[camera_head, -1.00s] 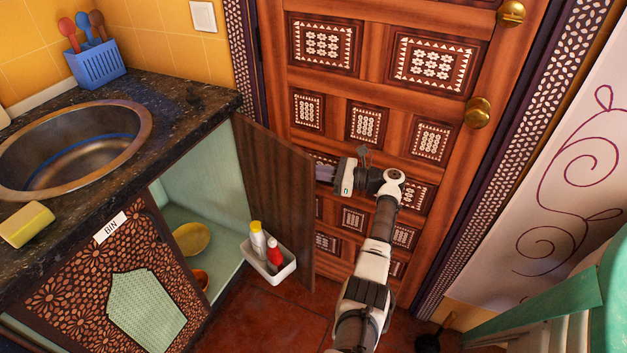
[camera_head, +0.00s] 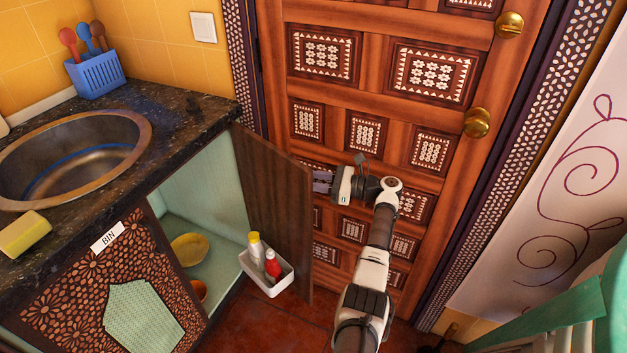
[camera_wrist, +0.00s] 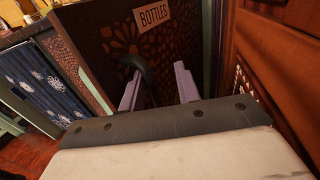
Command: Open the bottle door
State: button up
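The bottle door (camera_head: 272,190) stands swung open from the counter cabinet in the head view, its dark wood inner side facing the camera. In the wrist view its patterned outer face (camera_wrist: 190,50) shows, with a "BOTTLES" label (camera_wrist: 154,17). A dark curved handle (camera_wrist: 140,66) on that face is close to my left fingertip. My gripper (camera_wrist: 158,88) has its two pale purple fingers spread apart. In the head view my gripper (camera_head: 322,181) is on the outer side of the door, by its free edge; the fingertips are partly hidden there.
A white rack (camera_head: 267,280) with bottles hangs low inside the door. The cabinet interior (camera_head: 205,215) is open, with a yellow bowl (camera_head: 190,248). A closed wooden room door (camera_head: 370,75) stands close behind my gripper. The bin front (camera_head: 145,285) is left; red floor (camera_head: 255,325) is clear.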

jog(key=s+d+b, duration=0.1)
jog(key=d, duration=0.6)
jog(key=shift+d+b, duration=0.2)
jog(key=shift+b, duration=0.2)
